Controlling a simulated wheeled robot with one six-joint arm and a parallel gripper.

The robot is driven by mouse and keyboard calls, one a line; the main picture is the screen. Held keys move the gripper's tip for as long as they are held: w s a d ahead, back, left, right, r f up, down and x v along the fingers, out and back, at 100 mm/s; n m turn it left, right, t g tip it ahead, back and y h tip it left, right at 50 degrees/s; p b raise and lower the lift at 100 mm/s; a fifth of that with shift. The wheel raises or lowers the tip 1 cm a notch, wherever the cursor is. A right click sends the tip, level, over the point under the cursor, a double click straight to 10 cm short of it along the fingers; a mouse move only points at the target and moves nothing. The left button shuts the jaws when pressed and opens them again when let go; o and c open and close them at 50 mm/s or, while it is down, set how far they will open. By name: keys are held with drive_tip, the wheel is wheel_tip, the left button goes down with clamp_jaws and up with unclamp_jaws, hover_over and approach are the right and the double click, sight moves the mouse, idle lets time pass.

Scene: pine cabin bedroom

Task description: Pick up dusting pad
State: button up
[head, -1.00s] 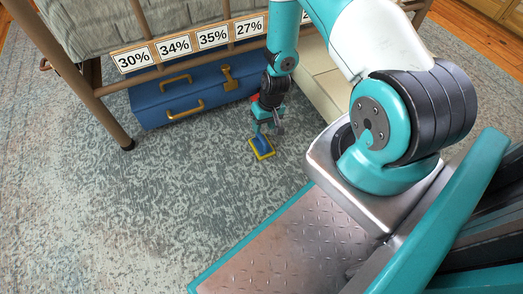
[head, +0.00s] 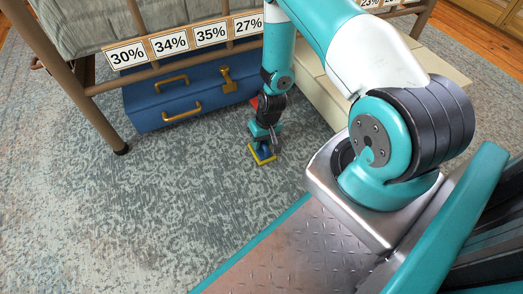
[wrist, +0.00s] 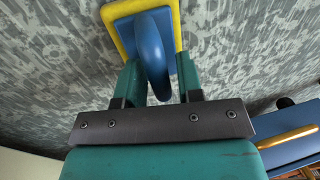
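The dusting pad (head: 262,157) is a blue pad with a yellow border, lying flat on the patterned rug in front of the blue case. In the wrist view its blue looped handle (wrist: 151,48) rises toward me. My gripper (head: 266,142) points down over the pad and hides part of it in the head view. In the wrist view my teal fingers (wrist: 161,72) stand on either side of the handle. They look open, with some space beside the handle. Exact contact with the handle cannot be told.
A blue case (head: 190,101) with brass handles stands under the bed frame (head: 88,88), close behind my gripper. Percentage labels (head: 170,43) hang on the bed rail. A pale box-like step (head: 322,88) is right of my arm. The rug (head: 150,205) at left is clear.

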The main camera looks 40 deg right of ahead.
clamp_jaws()
wheel_tip(320, 180, up, 20)
drive_tip(key=p, duration=1.2)
